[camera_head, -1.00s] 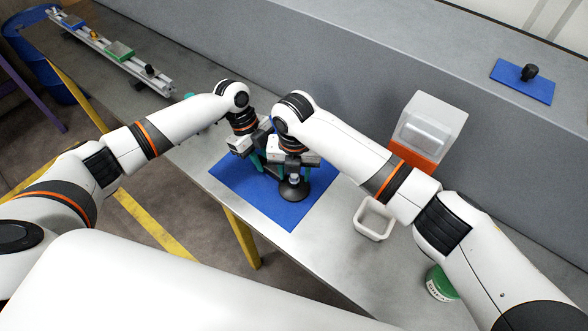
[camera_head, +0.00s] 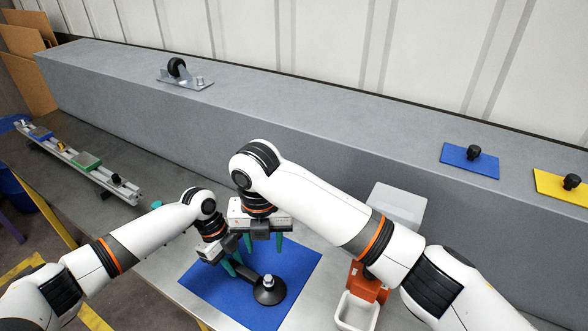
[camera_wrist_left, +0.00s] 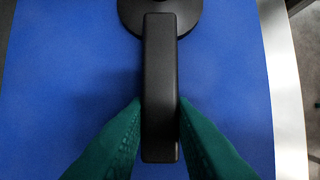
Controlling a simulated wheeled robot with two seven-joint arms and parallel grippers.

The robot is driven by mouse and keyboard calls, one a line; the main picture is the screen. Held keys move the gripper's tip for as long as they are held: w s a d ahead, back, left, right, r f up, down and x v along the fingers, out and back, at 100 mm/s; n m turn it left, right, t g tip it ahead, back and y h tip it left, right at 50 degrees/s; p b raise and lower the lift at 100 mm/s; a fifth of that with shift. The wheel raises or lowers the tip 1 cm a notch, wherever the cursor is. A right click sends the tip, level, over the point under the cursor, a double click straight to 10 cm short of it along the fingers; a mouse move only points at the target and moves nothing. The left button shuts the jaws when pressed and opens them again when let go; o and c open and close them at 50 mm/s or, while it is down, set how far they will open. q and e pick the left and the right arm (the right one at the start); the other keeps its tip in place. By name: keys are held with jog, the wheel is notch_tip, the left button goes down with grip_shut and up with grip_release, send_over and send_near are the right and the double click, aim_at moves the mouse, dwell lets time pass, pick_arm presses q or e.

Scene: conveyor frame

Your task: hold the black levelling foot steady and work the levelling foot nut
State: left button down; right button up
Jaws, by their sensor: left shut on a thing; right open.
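The black levelling foot (camera_head: 272,294) lies on the blue mat (camera_head: 212,290), its round base at the right and a black bar reaching left. A small silver piece, seemingly the nut (camera_head: 268,281), stands on top of the base. My left gripper (camera_head: 236,269) is shut on the bar. In the left wrist view its teal fingers (camera_wrist_left: 160,125) press both sides of the bar (camera_wrist_left: 160,75), and the round base shows at the top edge, partly cut off. My right gripper (camera_head: 263,242) is open and empty, above and behind the foot, apart from it.
A white bin (camera_head: 358,311) and an orange-fronted container (camera_head: 368,284) stand right of the mat, below my right arm. The conveyor frame (camera_head: 85,166) lies at left. A grey ledge (camera_head: 340,140) runs behind, carrying a caster (camera_head: 180,72), a blue pad (camera_head: 470,160) and a yellow pad (camera_head: 560,187).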

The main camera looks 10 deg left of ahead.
pick_arm(q)
jog(key=c, duration=1.2)
grip_release()
jog(key=shift+o, duration=0.2)
jog(key=v, duration=1.2)
